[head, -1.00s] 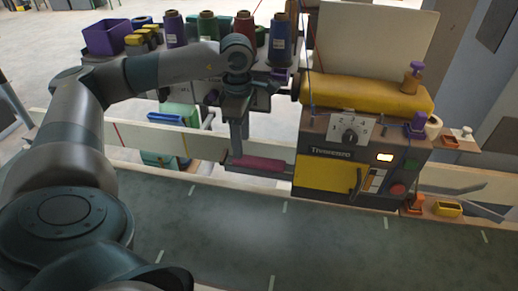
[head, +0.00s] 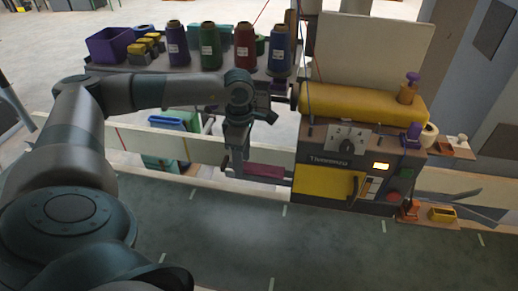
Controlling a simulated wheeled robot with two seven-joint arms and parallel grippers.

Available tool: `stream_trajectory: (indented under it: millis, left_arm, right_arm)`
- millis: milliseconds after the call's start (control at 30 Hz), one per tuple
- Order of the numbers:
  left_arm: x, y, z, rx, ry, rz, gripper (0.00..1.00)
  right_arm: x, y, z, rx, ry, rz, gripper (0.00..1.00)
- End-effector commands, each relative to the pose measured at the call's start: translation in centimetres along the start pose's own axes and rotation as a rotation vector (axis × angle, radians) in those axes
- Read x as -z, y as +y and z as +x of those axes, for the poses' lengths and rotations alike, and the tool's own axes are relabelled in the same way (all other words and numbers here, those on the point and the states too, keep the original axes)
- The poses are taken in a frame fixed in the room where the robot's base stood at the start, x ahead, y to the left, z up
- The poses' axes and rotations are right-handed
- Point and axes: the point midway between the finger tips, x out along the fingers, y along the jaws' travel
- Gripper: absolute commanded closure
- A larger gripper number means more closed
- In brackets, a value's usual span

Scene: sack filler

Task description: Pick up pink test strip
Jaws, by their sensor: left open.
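The pink test strip (head: 264,170) is a dark pink flat piece on a narrow ledge, left of the sewing machine (head: 322,180). My left gripper (head: 238,162) points down at the left end of the strip. It is open, and its fingers partly cover that end; I cannot tell whether they touch it. My right gripper is not in view.
A shelf behind holds thread cones (head: 208,46), a purple bin (head: 110,44) and yellow blocks. A pale rail (head: 150,143) runs behind my arm. The dark green worktop (head: 330,245) in front is clear. Small orange and yellow items sit at the right.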

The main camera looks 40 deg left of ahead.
Motion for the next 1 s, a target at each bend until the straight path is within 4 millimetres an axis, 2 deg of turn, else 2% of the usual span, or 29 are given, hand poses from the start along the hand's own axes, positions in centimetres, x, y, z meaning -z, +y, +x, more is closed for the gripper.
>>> stream_trajectory:
  millis: [367, 567, 1000]
  left_arm:
    - [-0.02, 0.01, -0.02, 0.000, 0.000, 0.000, 0.50]
    - [-0.02, 0.01, -0.03, 0.000, 0.000, 0.000, 0.95]
    - [-0.05, 0.08, -0.46, -0.002, -0.001, 0.000, 0.95]
  right_arm:
    - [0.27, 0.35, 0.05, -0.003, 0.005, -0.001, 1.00]
    - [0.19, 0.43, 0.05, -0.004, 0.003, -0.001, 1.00]
    - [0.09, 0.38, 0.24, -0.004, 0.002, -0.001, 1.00]
